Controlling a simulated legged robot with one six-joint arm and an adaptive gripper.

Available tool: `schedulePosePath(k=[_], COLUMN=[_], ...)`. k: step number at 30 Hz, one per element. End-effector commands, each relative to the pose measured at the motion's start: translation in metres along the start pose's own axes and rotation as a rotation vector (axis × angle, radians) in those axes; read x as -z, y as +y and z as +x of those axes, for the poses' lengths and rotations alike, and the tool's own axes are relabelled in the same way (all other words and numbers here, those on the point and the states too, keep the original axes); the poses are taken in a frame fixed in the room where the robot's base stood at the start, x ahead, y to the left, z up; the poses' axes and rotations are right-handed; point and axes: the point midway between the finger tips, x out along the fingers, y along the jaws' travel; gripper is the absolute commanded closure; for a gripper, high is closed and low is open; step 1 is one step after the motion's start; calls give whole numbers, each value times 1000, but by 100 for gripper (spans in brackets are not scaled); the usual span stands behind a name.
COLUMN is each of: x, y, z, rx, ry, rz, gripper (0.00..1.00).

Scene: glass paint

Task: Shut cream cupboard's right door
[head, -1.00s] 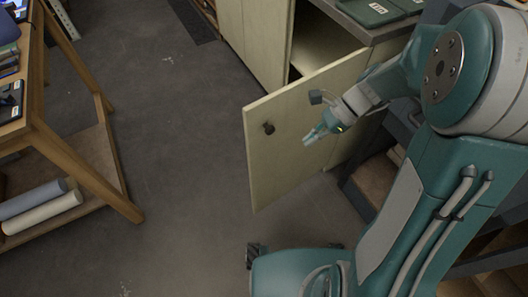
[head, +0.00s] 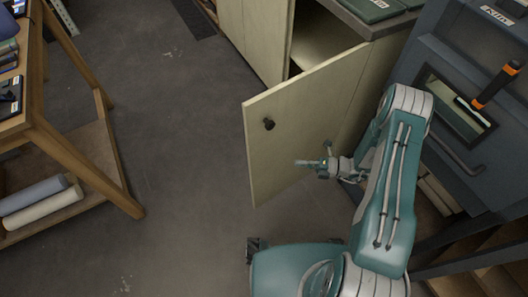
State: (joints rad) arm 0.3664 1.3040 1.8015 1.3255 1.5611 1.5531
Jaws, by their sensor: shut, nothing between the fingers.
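The cream cupboard (head: 252,36) stands at the top middle of the head view, under a grey worktop. Its right door (head: 300,115) stands wide open, swung out toward me, with a dark round knob (head: 268,124) near its free edge. The dim inside of the cupboard shows behind the door's top edge. My gripper (head: 300,163) is shut and empty. In the picture it lies in front of the door's lower part, below and right of the knob. I cannot tell whether it touches the door.
A wooden table (head: 75,160) with rolls on its lower shelf stands at the left. A dark blue-grey cabinet (head: 455,55) with an orange-handled tool (head: 497,86) is close at the right. The grey floor (head: 185,150) left of the door is clear.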

Motion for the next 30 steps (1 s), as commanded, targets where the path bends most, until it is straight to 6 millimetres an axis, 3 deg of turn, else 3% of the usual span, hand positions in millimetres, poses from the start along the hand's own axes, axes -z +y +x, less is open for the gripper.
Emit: schedulePosePath(k=[3,8,23,30], x=[2,2,0,-26], y=[-11,-11,-9,-11], z=[-1,11,103,123], rx=[-17,-19,-18,-17], ry=[-30,-32,-27,-31], rz=[50,56,53,51], gripper=[100,100,100,100])
